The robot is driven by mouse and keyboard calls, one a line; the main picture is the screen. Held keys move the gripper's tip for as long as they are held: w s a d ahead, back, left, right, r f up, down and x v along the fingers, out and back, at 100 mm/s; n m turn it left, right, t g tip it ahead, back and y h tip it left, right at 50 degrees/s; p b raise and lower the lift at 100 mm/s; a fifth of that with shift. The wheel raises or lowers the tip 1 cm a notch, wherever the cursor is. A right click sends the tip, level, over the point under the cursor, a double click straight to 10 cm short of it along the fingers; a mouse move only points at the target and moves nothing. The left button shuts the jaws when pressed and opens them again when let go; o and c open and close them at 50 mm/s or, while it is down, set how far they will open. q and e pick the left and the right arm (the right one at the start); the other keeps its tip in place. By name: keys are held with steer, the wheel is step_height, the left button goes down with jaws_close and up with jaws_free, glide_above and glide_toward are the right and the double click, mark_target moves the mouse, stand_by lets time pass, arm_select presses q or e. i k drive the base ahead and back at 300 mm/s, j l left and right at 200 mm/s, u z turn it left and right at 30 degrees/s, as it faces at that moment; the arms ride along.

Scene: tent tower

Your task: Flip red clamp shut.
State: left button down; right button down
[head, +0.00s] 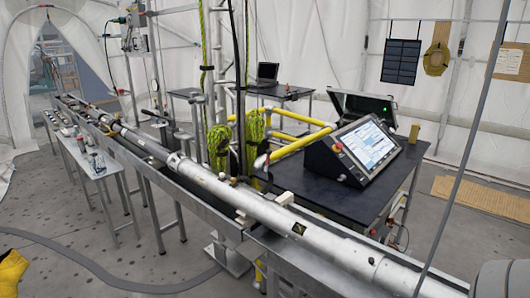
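I cannot make out a red clamp in the head view. A long silver tube (240,204) lies along a metal rail (150,178) that runs from the far left to the near right. Small fittings sit on and beside the tube, some dark and one pale block (284,198), but none is clearly a red clamp. A small red spot (337,147) shows on the console's edge; it looks like a button. Neither of my grippers is in view.
A console with a lit screen (368,145) stands on a dark table (335,200) right of the rail. Green and yellow rope coils (256,140) hang mid-view. A narrow side table (97,163) stands left. Grey floor (70,235) at front left is mostly clear, with a hose across it.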

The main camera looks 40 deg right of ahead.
mark_target(268, 187)
steer(key=i+j+z, duration=0.15)
steer(key=i+z, duration=0.2)
steer(key=i, duration=0.8)
